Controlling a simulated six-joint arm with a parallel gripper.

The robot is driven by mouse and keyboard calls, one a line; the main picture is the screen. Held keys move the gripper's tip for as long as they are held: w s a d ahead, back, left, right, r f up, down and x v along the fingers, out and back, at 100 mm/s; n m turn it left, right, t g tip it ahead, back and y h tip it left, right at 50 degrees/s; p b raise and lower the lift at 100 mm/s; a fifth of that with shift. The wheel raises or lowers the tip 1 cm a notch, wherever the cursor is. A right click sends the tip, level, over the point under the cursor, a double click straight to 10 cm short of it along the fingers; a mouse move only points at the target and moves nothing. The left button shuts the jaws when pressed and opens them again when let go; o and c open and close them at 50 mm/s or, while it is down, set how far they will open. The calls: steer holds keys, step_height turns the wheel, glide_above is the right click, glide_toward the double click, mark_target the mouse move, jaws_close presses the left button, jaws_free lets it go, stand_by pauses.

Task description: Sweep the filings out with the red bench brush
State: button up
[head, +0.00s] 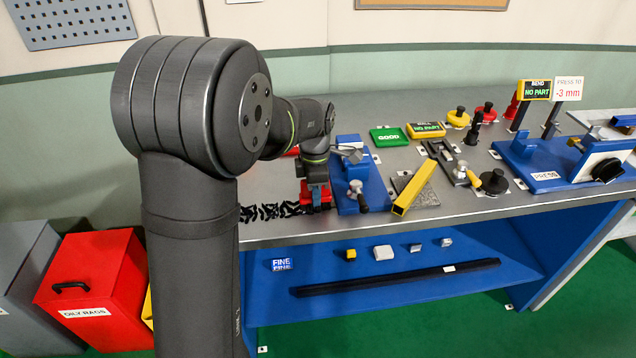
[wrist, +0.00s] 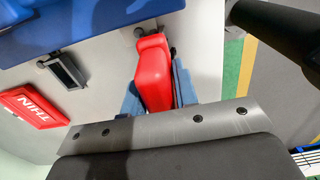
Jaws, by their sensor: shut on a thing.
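My gripper (head: 317,184) is shut on the red bench brush (head: 307,197), just left of the blue vise (head: 358,188) near the bench's front edge. In the wrist view the brush's red handle (wrist: 153,78) sits between the blue fingers (wrist: 157,98). The bristle end is partly hidden, so I cannot tell whether it touches the bench. The vise's blue body also shows in the wrist view (wrist: 60,20).
A yellow bar (head: 414,187) lies right of the vise. A green GOOD tray (head: 388,137) and a blue press (head: 545,165) stand farther off. A red THIN tray (wrist: 33,105) and a dark block (wrist: 64,71) show in the wrist view. Red OILY RAGS bin (head: 95,285) stands on the floor.

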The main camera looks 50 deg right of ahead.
steer(key=shift+w+a, duration=7.55)
steer(key=shift+w+a+r, duration=0.25)
steer(key=shift+w+a, duration=0.3)
steer(key=shift+w+a+r, duration=0.25)
steer(key=shift+w+a, duration=0.25)
steer(key=shift+a, duration=0.05)
jaws_close()
steer(key=shift+w+a, duration=0.8)
steer(key=shift+d+r, duration=0.15)
steer(key=shift+r, duration=0.55)
steer(key=shift+s+r, duration=0.1)
steer(key=shift+r, duration=2.7)
